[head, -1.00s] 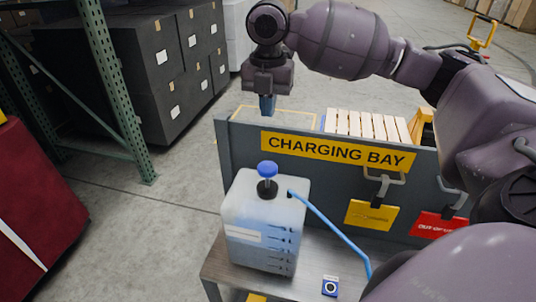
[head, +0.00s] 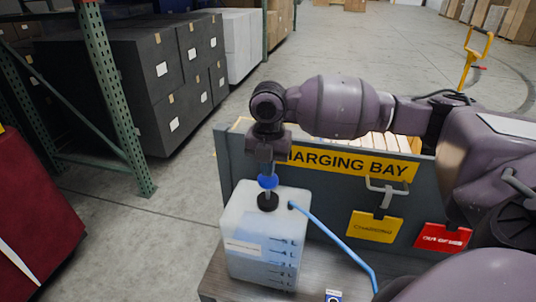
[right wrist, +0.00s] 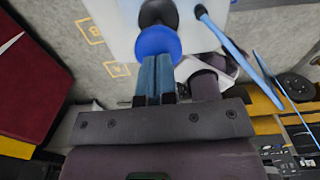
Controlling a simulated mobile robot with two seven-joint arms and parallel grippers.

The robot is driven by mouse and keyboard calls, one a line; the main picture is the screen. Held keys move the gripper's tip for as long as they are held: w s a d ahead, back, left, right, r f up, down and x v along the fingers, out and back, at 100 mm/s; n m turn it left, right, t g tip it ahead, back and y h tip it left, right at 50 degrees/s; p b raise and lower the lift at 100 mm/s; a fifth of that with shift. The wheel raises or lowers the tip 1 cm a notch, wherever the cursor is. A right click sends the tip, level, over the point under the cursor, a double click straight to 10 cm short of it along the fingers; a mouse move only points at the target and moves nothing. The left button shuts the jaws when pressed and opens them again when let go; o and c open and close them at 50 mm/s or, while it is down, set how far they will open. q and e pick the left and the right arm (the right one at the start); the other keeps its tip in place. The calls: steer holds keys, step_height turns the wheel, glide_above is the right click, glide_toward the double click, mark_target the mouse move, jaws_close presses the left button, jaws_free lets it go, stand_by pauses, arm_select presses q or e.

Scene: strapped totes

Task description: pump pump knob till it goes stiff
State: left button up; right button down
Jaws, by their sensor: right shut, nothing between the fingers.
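A translucent white jug (head: 262,236) of bluish liquid stands upright on a metal bench. On its top are a black collar (head: 268,201) and a blue pump knob (head: 267,182), with a short stem showing between them. My right gripper (head: 267,170) points down directly over the knob with its fingers together and nothing between them. In the right wrist view the closed blue-grey fingertips (right wrist: 158,62) meet the edge of the knob (right wrist: 157,41); whether they touch it I cannot tell. My left gripper is not in view.
A blue hose (head: 335,236) runs from the jug's top to the right. A grey panel with a "Charging Bay" sign (head: 350,163) stands just behind the jug. Yellow (head: 374,227) and red (head: 443,237) tags hang on it. Open floor lies left of the bench.

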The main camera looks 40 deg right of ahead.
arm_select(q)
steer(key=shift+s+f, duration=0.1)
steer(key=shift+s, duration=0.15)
arm_select(e)
steer(key=shift+f, duration=0.35)
